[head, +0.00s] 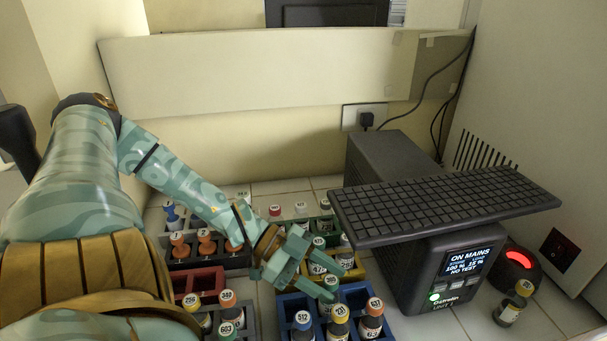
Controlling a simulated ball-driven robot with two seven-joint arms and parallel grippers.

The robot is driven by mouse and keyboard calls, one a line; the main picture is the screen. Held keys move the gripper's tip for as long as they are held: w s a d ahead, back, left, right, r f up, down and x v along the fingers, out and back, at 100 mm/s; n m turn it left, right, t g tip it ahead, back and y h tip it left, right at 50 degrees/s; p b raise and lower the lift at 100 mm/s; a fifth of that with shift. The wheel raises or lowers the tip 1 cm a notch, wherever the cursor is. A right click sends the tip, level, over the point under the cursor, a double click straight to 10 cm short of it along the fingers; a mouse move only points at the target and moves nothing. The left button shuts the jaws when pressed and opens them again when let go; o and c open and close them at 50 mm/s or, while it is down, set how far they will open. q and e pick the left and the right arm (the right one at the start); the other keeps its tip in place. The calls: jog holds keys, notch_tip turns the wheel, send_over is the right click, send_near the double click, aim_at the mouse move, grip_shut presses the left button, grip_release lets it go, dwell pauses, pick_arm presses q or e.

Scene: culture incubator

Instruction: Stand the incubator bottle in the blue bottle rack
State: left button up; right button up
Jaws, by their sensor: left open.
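The blue bottle rack (283,307) stands on the tiled surface at the front centre. The fingers partly hide that part of the rack. A yellow-capped bottle (511,304) stands alone at the right, outside any rack. I cannot tell which bottle is the incubator bottle. My right gripper is not in view.
A dark power unit (400,200) with a lit screen stands right of the rack, a keyboard (445,205) lying on top. A glowing red device (520,262) is behind the lone bottle. A yellow rack (355,272), a red rack (196,281) and other racks crowd around my arm.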

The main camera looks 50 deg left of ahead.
pick_arm(q)
jog(key=p+v, duration=0.5)
jog(key=v, duration=0.6)
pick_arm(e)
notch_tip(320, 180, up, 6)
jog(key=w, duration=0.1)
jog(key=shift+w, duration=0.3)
pick_arm(q)
jog(key=shift+s, duration=0.1)
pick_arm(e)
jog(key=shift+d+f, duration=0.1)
